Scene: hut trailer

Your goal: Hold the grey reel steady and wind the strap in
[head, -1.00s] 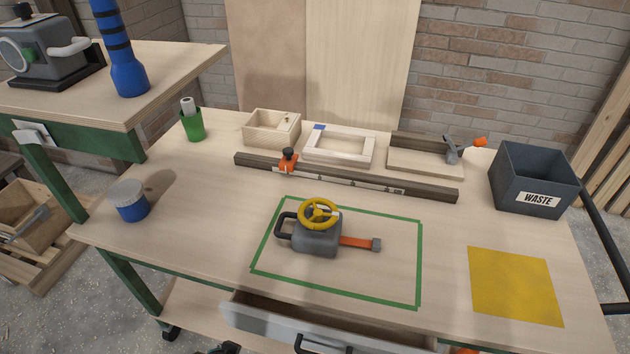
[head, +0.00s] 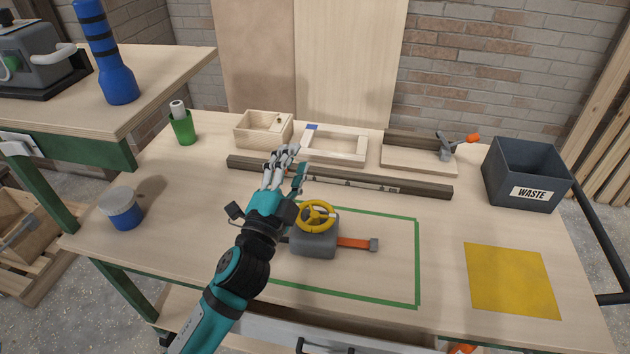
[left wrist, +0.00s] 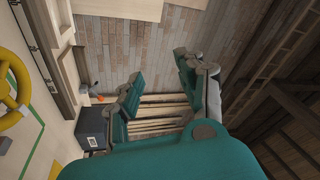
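The grey reel (head: 315,244) sits on the bench inside a green taped rectangle (head: 417,262). It has a yellow handwheel (head: 317,215) on top. An orange strap (head: 354,242) with a grey end piece sticks out to its right, lying on the bench. My left gripper (head: 284,160) is up and left of the reel in the head view, its forearm hiding the reel's left side and handle. In the left wrist view the fingers of this gripper (left wrist: 158,66) are spread apart with nothing between them. The yellow handwheel (left wrist: 12,105) shows at the left edge there. My right gripper is not in view.
A dark rail (head: 400,187), a wooden box (head: 262,131) and a pale frame (head: 335,146) lie behind the reel. A waste bin (head: 525,175) and yellow square (head: 512,281) are at right. A blue tin (head: 121,210) stands left. A drawer (head: 330,335) is open in front.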

